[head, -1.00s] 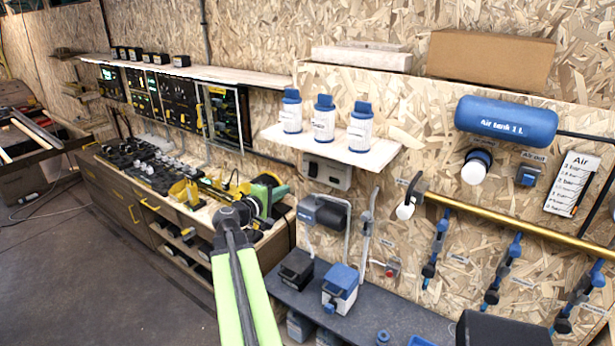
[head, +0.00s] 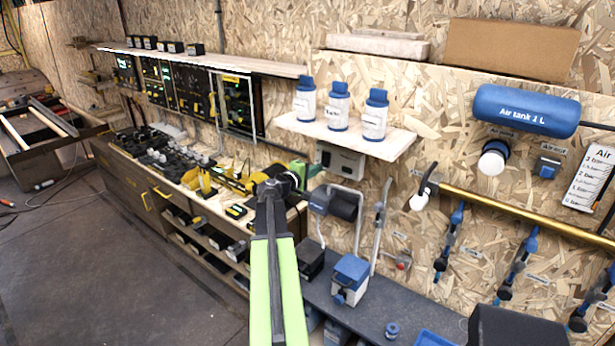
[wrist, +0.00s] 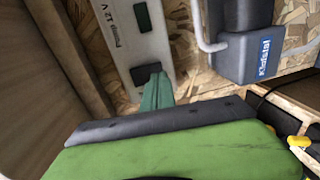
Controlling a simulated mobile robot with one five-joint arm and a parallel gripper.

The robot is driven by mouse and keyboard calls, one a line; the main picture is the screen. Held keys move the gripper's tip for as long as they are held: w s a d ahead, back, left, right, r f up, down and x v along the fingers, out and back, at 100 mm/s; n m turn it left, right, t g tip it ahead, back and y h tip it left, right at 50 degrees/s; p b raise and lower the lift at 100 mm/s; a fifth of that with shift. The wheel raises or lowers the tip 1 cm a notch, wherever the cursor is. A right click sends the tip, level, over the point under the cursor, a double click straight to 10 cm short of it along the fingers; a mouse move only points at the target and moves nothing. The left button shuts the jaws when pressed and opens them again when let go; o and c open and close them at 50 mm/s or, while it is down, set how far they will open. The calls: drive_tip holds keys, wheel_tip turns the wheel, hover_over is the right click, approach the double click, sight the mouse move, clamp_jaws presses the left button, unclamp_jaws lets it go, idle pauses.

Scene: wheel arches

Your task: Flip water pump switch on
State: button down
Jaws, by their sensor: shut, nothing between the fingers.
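The white switch panel (head: 340,160) is on the chipboard wall, under the shelf with bottles. In the wrist view the panel (wrist: 135,45) carries a "Pump 12 V" label and two dark switches. The upper switch (wrist: 142,16) is clear of my gripper. The lower switch (wrist: 146,73) is right by the fingertips; I cannot tell if they touch it. My gripper (wrist: 157,90) is shut and empty, its teal fingers pointing at the panel. In the head view, my arm end covers the fingers. Which way each switch is set cannot be told.
A grey-blue fixture (wrist: 240,45) with a pale pipe stands beside the panel on the wall. The wooden shelf (head: 375,147) with blue-capped bottles juts out above the panel. The floor (head: 110,260) is open.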

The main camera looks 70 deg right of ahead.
drive_tip(key=shift+x, duration=0.9)
drive_tip(key=w+a+f+b, duration=0.2)
drive_tip(key=w+a, duration=0.1)
drive_tip(key=a, duration=1)
drive_tip(key=shift+w, duration=0.2)
drive_tip(key=shift+f, duration=0.1)
